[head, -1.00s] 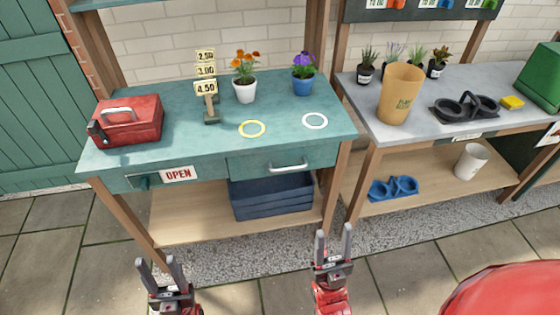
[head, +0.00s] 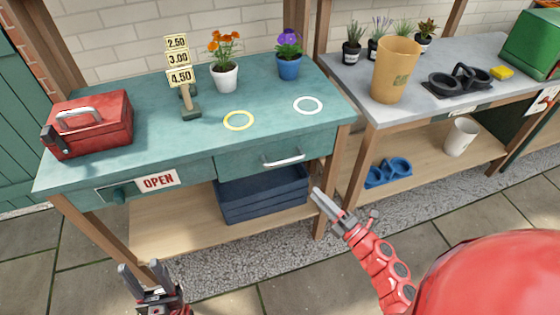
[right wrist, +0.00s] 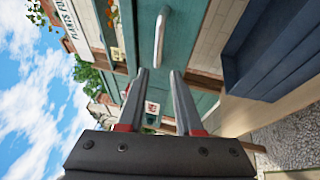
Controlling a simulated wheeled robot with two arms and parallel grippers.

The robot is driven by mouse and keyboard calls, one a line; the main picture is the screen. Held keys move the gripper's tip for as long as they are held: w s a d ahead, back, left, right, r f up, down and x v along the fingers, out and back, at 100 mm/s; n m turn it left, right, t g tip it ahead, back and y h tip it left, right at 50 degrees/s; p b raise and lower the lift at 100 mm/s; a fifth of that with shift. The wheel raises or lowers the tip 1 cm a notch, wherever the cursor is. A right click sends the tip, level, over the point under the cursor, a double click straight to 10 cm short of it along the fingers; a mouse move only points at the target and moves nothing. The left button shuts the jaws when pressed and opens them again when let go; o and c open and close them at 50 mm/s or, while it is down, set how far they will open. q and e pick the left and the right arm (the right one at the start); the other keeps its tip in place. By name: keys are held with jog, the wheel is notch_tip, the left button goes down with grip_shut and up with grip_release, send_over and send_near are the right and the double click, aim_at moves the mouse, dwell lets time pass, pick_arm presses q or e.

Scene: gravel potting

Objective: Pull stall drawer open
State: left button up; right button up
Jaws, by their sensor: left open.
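The stall drawer (head: 240,163) is shut, its teal front flush under the right part of the stall counter. Its silver bar handle (head: 284,158) runs across the front; it also shows in the right wrist view (right wrist: 160,36), just beyond the fingertips. My right gripper (head: 316,193) is below and to the right of the handle, apart from it. In the right wrist view its two fingers (right wrist: 158,72) stand apart with nothing between them. My left gripper (head: 138,266) is open and empty, low in front of the stall's left leg.
A dark blue crate (head: 262,192) sits on the shelf below the drawer. The stall's front right leg (head: 328,160) stands close to my right gripper. A red toolbox (head: 90,122), price sign (head: 180,77), flower pots and two rings are on the counter. Paving in front is clear.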

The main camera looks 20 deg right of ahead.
aim_at(283, 161)
jog(key=p+x, duration=0.1)
jog(key=x, duration=1.4)
jog(key=shift+w+a+r+p, duration=0.2)
jog(key=shift+w+p, duration=0.05)
jog(key=shift+p, duration=0.15)
grip_shut()
dwell(0.5)
